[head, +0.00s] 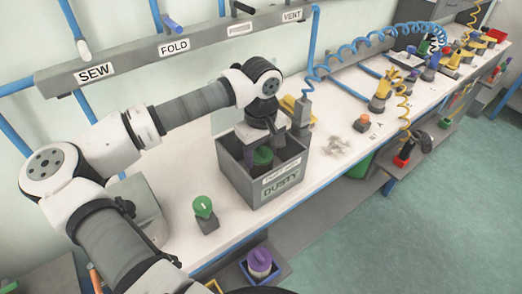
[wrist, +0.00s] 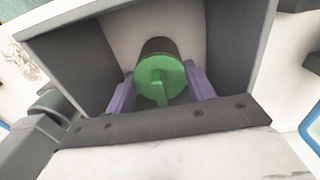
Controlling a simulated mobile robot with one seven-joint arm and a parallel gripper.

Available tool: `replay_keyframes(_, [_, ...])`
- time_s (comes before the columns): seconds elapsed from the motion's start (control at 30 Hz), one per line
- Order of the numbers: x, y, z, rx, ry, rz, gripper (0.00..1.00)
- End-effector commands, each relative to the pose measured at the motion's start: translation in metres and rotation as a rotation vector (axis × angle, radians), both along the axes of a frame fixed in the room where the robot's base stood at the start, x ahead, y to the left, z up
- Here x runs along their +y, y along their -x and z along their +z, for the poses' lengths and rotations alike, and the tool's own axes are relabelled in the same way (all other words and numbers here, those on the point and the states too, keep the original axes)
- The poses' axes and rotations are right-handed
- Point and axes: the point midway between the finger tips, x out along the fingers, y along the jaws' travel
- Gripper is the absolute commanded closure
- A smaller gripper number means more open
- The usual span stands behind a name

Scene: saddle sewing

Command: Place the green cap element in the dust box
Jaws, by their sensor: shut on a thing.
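The green cap element (wrist: 160,80) is round with a raised bar across its face and a dark body behind it. My gripper (wrist: 160,94) has its two purple fingers shut on its sides. In the head view the held cap element (head: 263,157) is inside the open grey dust box (head: 284,187), below the rim. The box's front label reads "DUSTY". In the wrist view the box's walls (wrist: 243,50) stand around the cap. I cannot tell whether the cap touches the box floor.
Another green-topped piece (head: 203,207) stands on a grey block left of the box. A purple-topped piece (head: 259,261) is in a blue tray below the table edge. An orange piece (head: 362,123) stands to the right. Some bench (head: 320,170) right of the box is clear.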

Motion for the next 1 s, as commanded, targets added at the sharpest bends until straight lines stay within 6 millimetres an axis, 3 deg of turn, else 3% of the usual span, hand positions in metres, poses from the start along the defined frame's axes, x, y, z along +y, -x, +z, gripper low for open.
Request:
replay_keyframes(0.17, [0.000,0.000,-0.004,0.000,0.000,0.000,0.71])
replay_keyframes(0.2, [0.000,0.000,-0.004,0.000,0.000,0.000,0.45])
replay_keyframes(0.37, [0.000,0.000,-0.003,0.001,0.001,0.000,0.24])
replay_keyframes(0.77, [0.000,0.000,0.004,0.000,0.000,0.000,0.24])
replay_keyframes(1.0, [0.000,-0.001,0.048,-0.004,-0.002,0.001,0.24])
